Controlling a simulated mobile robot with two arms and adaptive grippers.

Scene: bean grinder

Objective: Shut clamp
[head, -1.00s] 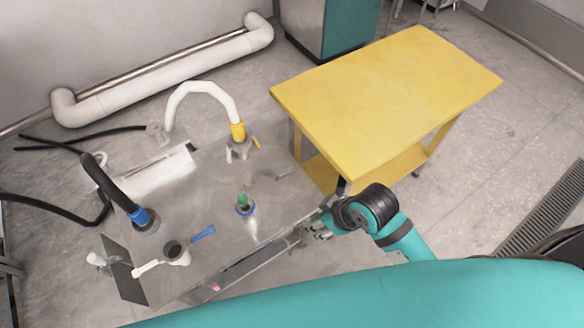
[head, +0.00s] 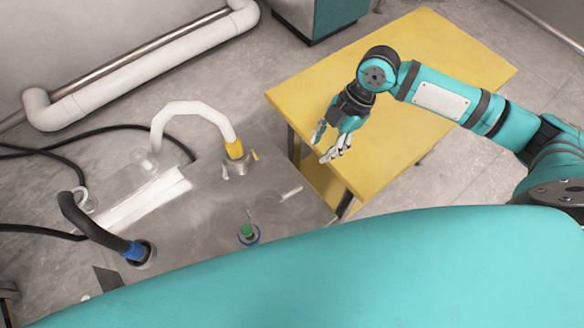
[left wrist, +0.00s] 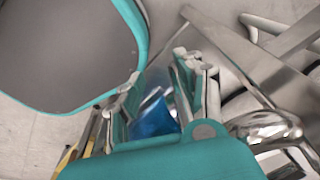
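My right gripper (head: 328,142) is over the near left part of the yellow table, its fingers apart and empty. My left gripper (left wrist: 158,70) shows only in the left wrist view, with its two finger sets apart. A blurred blue thing (left wrist: 153,115) shows between the fingers; I cannot tell whether they touch it. On the metal worktop (head: 205,215) stands a white hose (head: 190,106) with a yellow fitting (head: 234,149). A small orange lever (head: 255,155) is beside that fitting. I cannot tell which part is the clamp. My teal body hides the worktop's near side.
A black hose with a blue fitting (head: 136,250) stands on the worktop's left. A green knob (head: 247,231) is near its middle, and a small metal piece (head: 290,193) is farther right. The yellow table (head: 430,60) is bare. White pipes (head: 140,62) run along the wall.

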